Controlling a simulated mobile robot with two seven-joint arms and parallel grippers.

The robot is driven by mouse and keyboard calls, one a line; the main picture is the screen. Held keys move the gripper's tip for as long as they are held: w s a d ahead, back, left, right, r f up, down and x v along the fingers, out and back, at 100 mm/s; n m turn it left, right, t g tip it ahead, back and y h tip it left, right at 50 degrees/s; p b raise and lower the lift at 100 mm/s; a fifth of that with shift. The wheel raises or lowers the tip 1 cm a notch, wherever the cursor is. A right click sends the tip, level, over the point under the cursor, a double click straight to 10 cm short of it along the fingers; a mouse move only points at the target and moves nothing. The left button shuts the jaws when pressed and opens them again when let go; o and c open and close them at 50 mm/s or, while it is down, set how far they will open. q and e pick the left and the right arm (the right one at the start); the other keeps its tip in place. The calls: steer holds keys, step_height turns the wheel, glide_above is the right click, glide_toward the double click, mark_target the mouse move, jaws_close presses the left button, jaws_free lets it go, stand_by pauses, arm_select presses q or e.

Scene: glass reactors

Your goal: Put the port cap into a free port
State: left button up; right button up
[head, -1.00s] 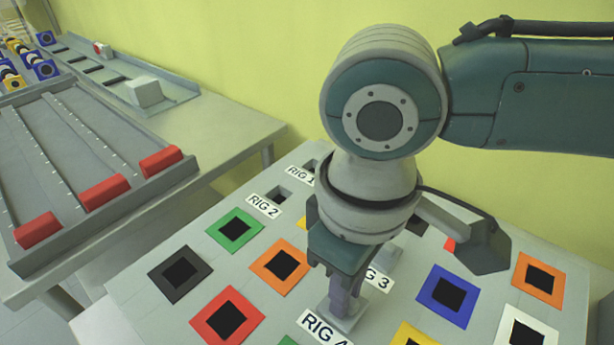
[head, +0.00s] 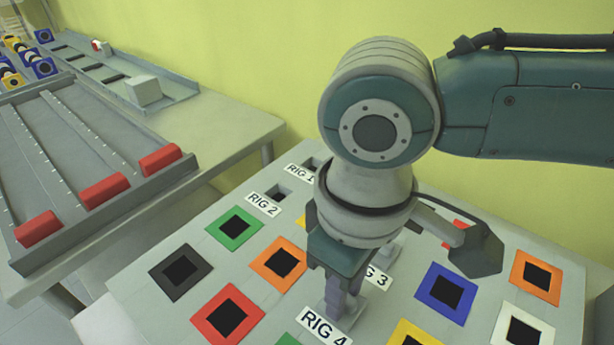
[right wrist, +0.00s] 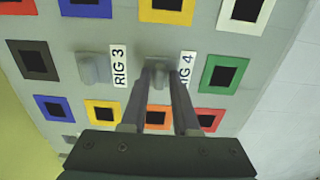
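My right gripper (head: 343,303) points down at the panel beside the RIG 4 label (head: 325,327). In the right wrist view its fingers stand on either side of a grey port cap (right wrist: 159,68) and look closed on it. The cap is at the RIG 4 place, low against the panel; whether it is fully seated is hidden by the fingers. Another grey cap (right wrist: 94,68) stands beside the RIG 3 label (right wrist: 119,66). The ports at RIG 2 (head: 277,192) and RIG 1 (head: 312,163) show dark, open holes. My left gripper is not in view.
The panel (head: 205,275) carries several coloured square frames with dark centres around the rig places. At the left, a table holds a grey rack (head: 75,170) with red end blocks and a tray (head: 180,93) with a pale block (head: 144,91). A yellow wall stands behind.

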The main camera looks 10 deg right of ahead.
steer(key=o, duration=0.3)
step_height(320, 180, up, 10)
steer(key=p, duration=0.2)
stand_by(0.3)
step_height(320, 180, up, 8)
steer(key=p, duration=1)
